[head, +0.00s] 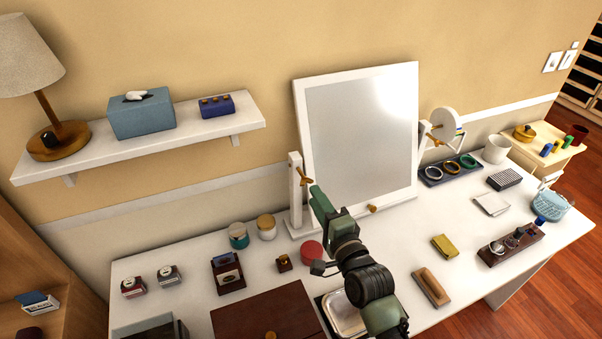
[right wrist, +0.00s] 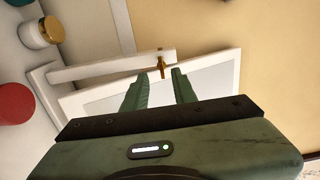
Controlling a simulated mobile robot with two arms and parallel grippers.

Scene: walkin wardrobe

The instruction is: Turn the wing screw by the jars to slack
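The brass wing screw (head: 304,177) is on the white left post (head: 295,200) of the tilting mirror (head: 362,130). Two jars stand left of that post: a teal one (head: 238,237) and a white one with a gold lid (head: 266,228). My right gripper (head: 316,192) is just in front of the screw. In the right wrist view the screw (right wrist: 162,66) shows upright near the tips of my open right gripper (right wrist: 158,73), roughly between them. I cannot tell whether the fingers touch it. My left gripper is out of view.
A red round box (head: 311,250) and a silver tray (head: 345,318) lie near my right arm. A brown box (head: 267,314) is front left. Another brass wing screw (head: 436,142) shows right of the mirror. A wall shelf (head: 150,140) hangs at left.

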